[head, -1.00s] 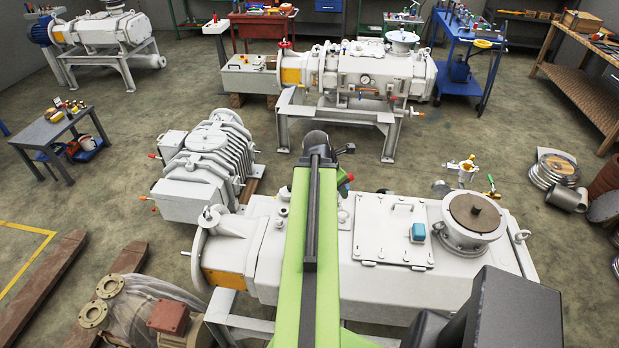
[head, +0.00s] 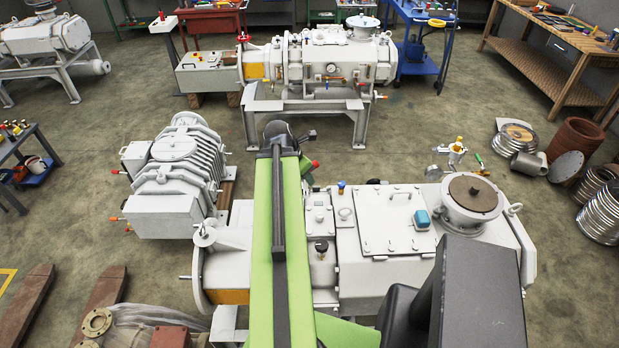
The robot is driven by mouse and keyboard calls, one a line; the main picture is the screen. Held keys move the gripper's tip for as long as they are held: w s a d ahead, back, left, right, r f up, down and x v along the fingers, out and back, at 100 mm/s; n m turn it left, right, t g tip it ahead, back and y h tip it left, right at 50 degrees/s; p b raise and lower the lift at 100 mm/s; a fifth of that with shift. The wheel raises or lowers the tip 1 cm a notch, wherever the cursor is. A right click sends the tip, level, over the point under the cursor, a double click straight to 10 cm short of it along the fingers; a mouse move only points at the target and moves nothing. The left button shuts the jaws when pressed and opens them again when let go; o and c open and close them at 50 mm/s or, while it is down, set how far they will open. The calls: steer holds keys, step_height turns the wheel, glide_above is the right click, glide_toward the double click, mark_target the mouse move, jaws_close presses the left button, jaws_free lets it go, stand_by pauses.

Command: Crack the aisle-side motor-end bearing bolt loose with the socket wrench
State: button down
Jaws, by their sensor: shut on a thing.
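My green arm reaches forward over the near white screw vacuum pump (head: 375,225). My gripper's jaws are hidden behind the arm's far end. A small red-tipped piece shows beside the arm's end; I cannot tell whether it is the socket wrench. Another white pump (head: 330,65) stands on a grey frame beyond the arm's end. The bearing bolt cannot be made out on either pump.
A ribbed white machine (head: 178,170) sits left of the arm. A blue cart (head: 425,45) and a wooden workbench (head: 545,55) stand at the back right. Metal rings (head: 600,205) lie at right. Bare floor (head: 425,130) separates the two pumps.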

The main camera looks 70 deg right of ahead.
mark_target(308, 191)
steer(key=shift+s+d, duration=0.1)
steer(key=shift+s, duration=0.2)
steer(key=m, duration=0.1)
steer(key=d+f+m+g+b, duration=0.1)
steer(key=shift+f+m+y, duration=0.2)
steer(key=shift+m+y, duration=0.1)
steer(key=shift+f+m+b, duration=0.1)
steer(key=shift+m+b, duration=0.2)
steer(key=shift+m, duration=0.1)
steer(key=shift+s+a, duration=0.1)
steer(key=shift+a, duration=0.05)
step_height(308, 191, down, 5)
steer(key=b, duration=0.5)
steer(key=shift+f, duration=0.2)
steer(key=shift+f+b, duration=0.65)
steer(key=shift+b, duration=0.2)
